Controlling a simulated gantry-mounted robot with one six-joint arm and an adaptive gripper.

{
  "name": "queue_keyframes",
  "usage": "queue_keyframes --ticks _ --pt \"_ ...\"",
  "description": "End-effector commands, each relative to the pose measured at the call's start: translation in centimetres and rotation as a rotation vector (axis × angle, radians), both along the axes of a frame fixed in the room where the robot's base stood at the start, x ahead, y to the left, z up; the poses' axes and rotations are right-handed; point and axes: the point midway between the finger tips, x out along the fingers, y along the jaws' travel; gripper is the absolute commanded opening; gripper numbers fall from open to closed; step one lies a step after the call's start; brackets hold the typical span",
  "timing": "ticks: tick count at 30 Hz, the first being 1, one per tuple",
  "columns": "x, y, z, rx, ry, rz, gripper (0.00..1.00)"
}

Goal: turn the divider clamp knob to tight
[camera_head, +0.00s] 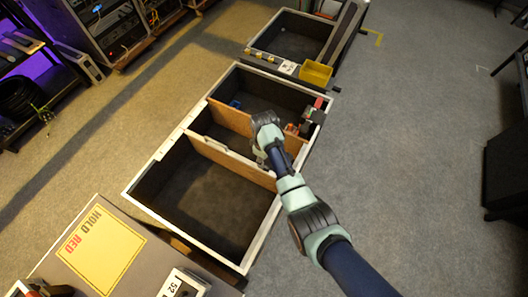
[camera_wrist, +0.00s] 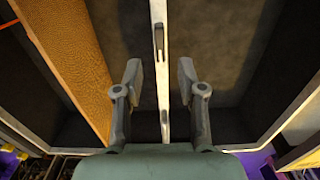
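An open case (camera_head: 160,160) with dark compartments is split by two wooden dividers, the nearer divider (camera_head: 225,158) and the farther divider (camera_head: 228,115). My gripper (camera_head: 262,157) is over the case at the right part of the nearer divider. In the wrist view my gripper (camera_wrist: 159,78) is open, its two fingers apart on either side of a pale divider edge (camera_wrist: 160,90). I cannot tell whether they touch it. Dark slot-like fittings lie along this edge. I cannot pick out the clamp knob for certain; my gripper and wrist hide part of the divider.
Small red and dark items (camera_head: 312,112) sit at the case's right end, close to my gripper. A blue item (camera_head: 235,103) lies in the far compartment. A yellow bin (camera_head: 315,73) stands beyond. The near compartment (camera_head: 200,200) looks empty.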

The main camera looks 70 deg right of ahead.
Motion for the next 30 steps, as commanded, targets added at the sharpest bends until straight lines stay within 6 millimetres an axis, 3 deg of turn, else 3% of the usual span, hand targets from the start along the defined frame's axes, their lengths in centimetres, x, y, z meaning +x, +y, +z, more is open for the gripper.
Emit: queue_keyframes --ticks 3,9,30 --pt "0.0 0.0 2.7 -0.002 -0.003 0.0 0.4" --pt "0.0 0.0 5.0 -0.001 -0.001 0.0 0.4" --pt "0.0 0.0 5.1 -0.001 -0.001 0.0 0.4"
